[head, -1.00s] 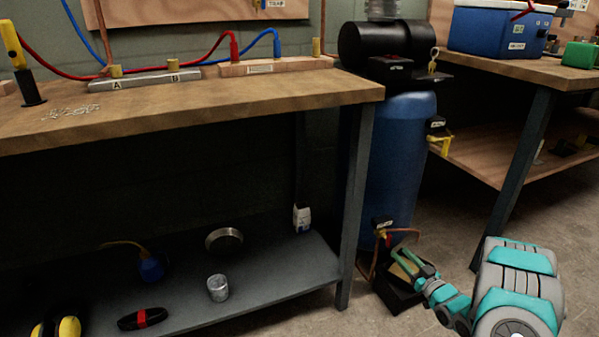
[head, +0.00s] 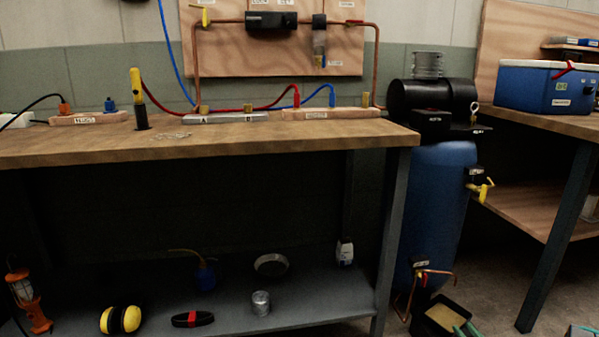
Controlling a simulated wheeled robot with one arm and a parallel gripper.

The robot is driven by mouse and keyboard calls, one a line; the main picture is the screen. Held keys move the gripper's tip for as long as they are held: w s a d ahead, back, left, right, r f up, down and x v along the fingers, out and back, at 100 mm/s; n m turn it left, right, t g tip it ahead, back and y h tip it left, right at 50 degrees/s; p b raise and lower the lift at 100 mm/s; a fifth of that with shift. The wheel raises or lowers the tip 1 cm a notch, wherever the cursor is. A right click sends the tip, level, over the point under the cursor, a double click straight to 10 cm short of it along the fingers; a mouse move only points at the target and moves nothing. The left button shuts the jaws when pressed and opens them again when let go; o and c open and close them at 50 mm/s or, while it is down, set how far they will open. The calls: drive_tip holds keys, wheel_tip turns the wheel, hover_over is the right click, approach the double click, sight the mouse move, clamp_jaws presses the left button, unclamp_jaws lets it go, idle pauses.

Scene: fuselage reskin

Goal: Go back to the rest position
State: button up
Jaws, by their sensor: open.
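My gripper (head: 466,328) shows only as teal finger tips at the bottom edge of the head view. The fingers are apart, in front of a black open box (head: 428,325) on the floor. Another teal part of my arm (head: 580,332) shows at the bottom right corner. The rest of the arm is out of frame.
A wooden workbench (head: 250,140) with a lower shelf (head: 320,302) fills the left and middle. A blue compressor tank (head: 440,200) stands right of it. A second bench (head: 545,122) with a blue cooler (head: 545,88) is at the right. Some floor shows between.

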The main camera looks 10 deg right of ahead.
drive_tip(key=w+d+r+g+h+p, duration=0.1)
drive_tip(key=w+d+r+g+h, duration=0.1)
drive_tip(key=w+r+g+h, duration=0.3)
drive_tip(key=s+a+r+m+g+h+p, duration=0.1)
drive_tip(key=s+a+r+m+g+p, duration=0.1)
drive_tip(key=s+a+r+g, duration=0.8)
drive_tip(key=s+a+r+g+y, duration=0.2)
drive_tip(key=s+a+r, duration=0.3)
drive_tip(key=s+a, duration=1)
drive_tip(key=s+a+r+n+g+y+p, duration=0.1)
drive_tip(key=s+a+r, duration=0.4)
drive_tip(key=s+a, duration=1.1)
drive_tip(key=shift+g+y, duration=0.9)
drive_tip(key=shift+s+a, duration=0.1)
